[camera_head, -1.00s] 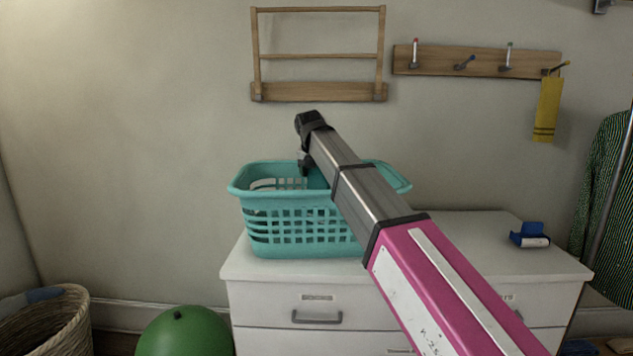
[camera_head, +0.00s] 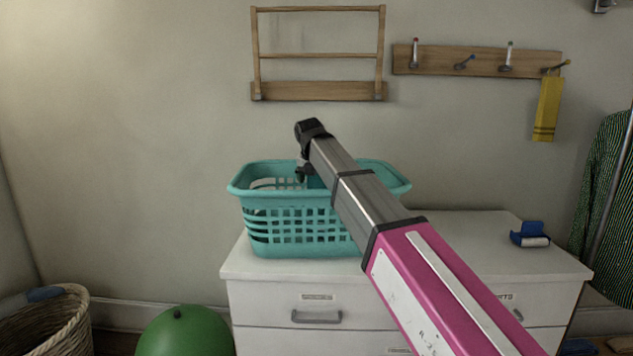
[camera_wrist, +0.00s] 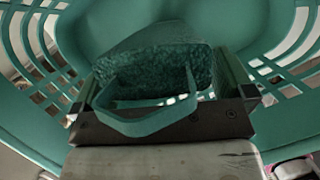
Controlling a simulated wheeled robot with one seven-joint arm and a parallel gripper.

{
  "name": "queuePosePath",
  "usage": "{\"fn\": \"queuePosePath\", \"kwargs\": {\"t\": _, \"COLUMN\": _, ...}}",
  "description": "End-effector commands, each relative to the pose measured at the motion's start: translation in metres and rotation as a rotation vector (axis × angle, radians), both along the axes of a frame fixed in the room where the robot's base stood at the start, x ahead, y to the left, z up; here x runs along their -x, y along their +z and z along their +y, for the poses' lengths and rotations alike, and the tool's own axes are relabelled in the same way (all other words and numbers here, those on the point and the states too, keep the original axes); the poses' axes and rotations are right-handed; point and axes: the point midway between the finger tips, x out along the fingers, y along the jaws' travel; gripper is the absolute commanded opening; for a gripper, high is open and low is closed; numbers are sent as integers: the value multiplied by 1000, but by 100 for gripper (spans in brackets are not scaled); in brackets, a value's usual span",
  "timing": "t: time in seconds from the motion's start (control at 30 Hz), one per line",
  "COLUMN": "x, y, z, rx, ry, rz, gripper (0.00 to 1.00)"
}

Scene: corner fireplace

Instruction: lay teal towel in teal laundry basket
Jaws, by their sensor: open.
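The teal laundry basket (camera_head: 300,222) stands on the white dresser, its slatted side facing me. My gripper (camera_head: 302,174) is down at the basket's opening, partly hidden behind my arm. In the wrist view, the basket wall (camera_wrist: 50,115) surrounds my gripper (camera_wrist: 165,88). Its jaws are open, one on each side of the teal towel (camera_wrist: 160,68), which is folded with a rough textured face and a smooth loop-like band toward the camera. Whether the towel rests on the basket floor or touches a jaw I cannot tell.
The white dresser top (camera_head: 465,240) is clear to the right, apart from a blue object (camera_head: 530,234). A wooden rack (camera_head: 318,92) and a hook board (camera_head: 480,62) with a yellow towel (camera_head: 547,108) hang on the wall. A green ball (camera_head: 185,335) and a wicker basket (camera_head: 60,325) stand at lower left.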

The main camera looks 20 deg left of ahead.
Motion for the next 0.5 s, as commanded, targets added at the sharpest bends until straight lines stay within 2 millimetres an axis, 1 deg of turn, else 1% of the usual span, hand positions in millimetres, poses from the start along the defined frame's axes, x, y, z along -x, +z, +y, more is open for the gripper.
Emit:
{"fn": "queuePosePath", "kwargs": {"t": 0.17, "x": 11, "y": 27, "z": 0, "rx": -1, "ry": 2, "rz": -2, "gripper": 100}}
{"fn": "queuePosePath", "kwargs": {"t": 0.4, "x": 29, "y": 70, "z": 0, "rx": -1, "ry": 0, "rz": -1, "gripper": 100}}
{"fn": "queuePosePath", "kwargs": {"t": 0.5, "x": 35, "y": 85, "z": 0, "rx": -1, "ry": 0, "rz": -1, "gripper": 100}}
